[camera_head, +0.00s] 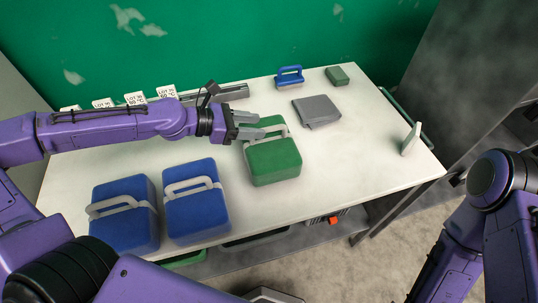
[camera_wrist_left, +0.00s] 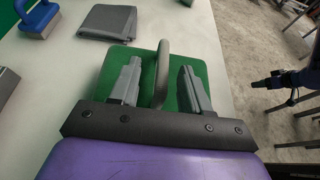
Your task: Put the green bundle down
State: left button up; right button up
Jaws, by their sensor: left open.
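The green bundle (camera_head: 275,160) is a box-like block with a grey handle on top. It rests on the white table, right of two blue bundles. My left gripper (camera_head: 256,126) is open at its handle. In the left wrist view the green bundle (camera_wrist_left: 197,72) lies under my left gripper (camera_wrist_left: 160,85), and the grey handle (camera_wrist_left: 162,72) stands between the two spread fingers, with gaps beside it. My right arm shows at the right edge of the head view, but its gripper is out of view.
Two blue bundles (camera_head: 197,205) with grey handles stand at the table's front left. A folded grey cloth (camera_head: 316,111), a blue-handled brush (camera_head: 289,76) and a small green block (camera_head: 337,75) lie at the back. The table's (camera_head: 360,150) right part is mostly clear.

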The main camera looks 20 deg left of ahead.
aim_at(268, 129)
pick_arm(q)
jog(key=b+x, duration=0.1)
jog(key=x, duration=0.2)
jog(key=b+x, duration=0.1)
jog(key=x, duration=0.1)
jog(key=shift+s+f+b, duration=0.3)
jog(key=shift+w+d, duration=0.1)
jog(key=shift+w, duration=0.1)
jog(key=shift+s+r, duration=0.1)
jog(key=shift+c, duration=0.3)
grip_shut()
dwell(0.5)
